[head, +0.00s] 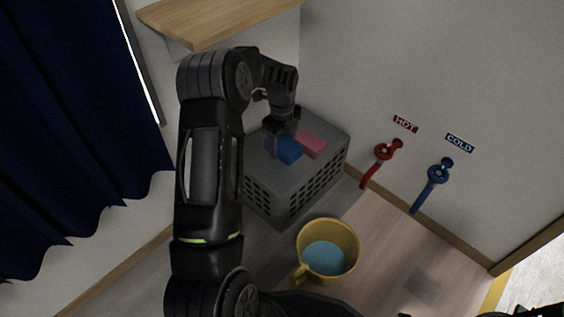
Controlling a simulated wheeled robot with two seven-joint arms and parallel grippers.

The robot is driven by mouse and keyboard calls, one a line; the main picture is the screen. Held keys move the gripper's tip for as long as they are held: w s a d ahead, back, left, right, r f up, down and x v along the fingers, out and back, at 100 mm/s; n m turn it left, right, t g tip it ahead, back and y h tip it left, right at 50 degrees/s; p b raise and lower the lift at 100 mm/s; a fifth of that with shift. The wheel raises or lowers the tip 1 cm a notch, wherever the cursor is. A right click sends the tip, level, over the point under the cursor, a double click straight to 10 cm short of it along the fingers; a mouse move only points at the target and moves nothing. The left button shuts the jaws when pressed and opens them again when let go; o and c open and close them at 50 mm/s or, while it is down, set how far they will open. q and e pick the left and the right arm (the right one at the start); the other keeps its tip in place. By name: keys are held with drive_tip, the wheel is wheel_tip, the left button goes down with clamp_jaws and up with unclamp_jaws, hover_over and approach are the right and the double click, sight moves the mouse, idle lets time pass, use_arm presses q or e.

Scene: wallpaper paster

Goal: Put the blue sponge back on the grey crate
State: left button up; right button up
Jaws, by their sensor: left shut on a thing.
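The grey crate (318,187) stands against the wall in the middle of the head view, its flat top up. My left gripper (283,140) points down over the crate's top and is shut on the blue sponge (289,152). The sponge is at the crate's top, but I cannot tell whether it touches the surface. A pink sponge (313,146) lies on the crate just right of the blue one. My left arm hides the crate's left part. My right gripper is not in view.
A yellow bucket (343,234) with blue water stands on the floor in front of the crate. A red HOT tap (383,151) and a blue COLD tap (438,172) are on the right wall. A wooden shelf (215,18) juts out above. A dark blue curtain (70,120) hangs at left.

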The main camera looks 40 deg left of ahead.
sight(282, 170)
use_arm(q)
wheel_tip(282, 170, down, 9)
drive_tip(key=b, duration=0.3)
drive_tip(key=shift+f+b, duration=0.15)
drive_tip(key=shift+b, duration=0.25)
drive_tip(key=shift+f, duration=0.25)
drive_tip(key=o, duration=1.4)
wheel_tip(282, 170, up, 6)
drive_tip(key=p, duration=0.3)
drive_tip(key=shift+s+d+r+p, duration=0.1)
drive_tip(key=shift+d+r+p, duration=0.1)
drive_tip(key=shift+p, duration=0.2)
drive_tip(key=shift+r, duration=0.8)
